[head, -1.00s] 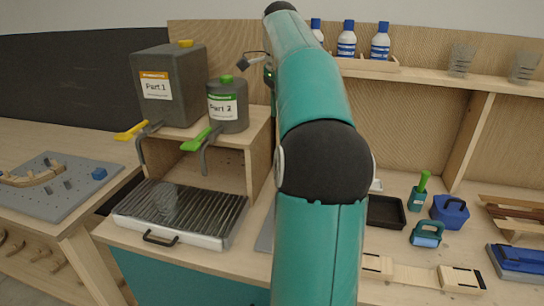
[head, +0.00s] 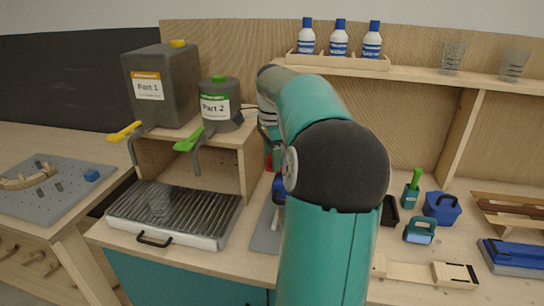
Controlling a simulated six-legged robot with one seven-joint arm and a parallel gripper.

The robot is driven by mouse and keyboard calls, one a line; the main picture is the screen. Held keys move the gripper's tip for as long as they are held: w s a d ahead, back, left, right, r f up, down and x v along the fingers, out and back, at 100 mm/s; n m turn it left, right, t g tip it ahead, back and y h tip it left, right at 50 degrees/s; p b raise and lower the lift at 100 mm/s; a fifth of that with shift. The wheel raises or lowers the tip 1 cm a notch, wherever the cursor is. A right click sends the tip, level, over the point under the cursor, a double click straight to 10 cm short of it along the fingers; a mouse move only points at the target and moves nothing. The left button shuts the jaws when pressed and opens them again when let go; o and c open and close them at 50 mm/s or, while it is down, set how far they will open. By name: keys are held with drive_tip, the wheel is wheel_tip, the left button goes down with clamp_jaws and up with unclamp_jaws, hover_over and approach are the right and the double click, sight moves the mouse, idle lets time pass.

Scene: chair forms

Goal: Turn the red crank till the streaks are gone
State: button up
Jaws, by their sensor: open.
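A small red patch (head: 269,163) shows just left of my arm, low behind the work surface's middle; it may be part of the red crank, but most of it is hidden. Below it is a blue part (head: 279,187), partly covered by my arm. My gripper (head: 271,143) points down from the wrist, close above the red patch. It is open, with its fingers largely hidden; I cannot tell whether it touches anything. No crank handle or streaks can be made out.
Left of my arm stand the Part 1 canister (head: 165,85) and Part 2 canister (head: 221,104) on a wooden stand, above a ribbed tray (head: 172,240). Bottles (head: 339,40) stand on the shelf.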

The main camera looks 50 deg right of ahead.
drive_tip(key=c, duration=1)
drive_tip(key=shift+a+n, duration=0.1)
drive_tip(key=shift+n, duration=0.2)
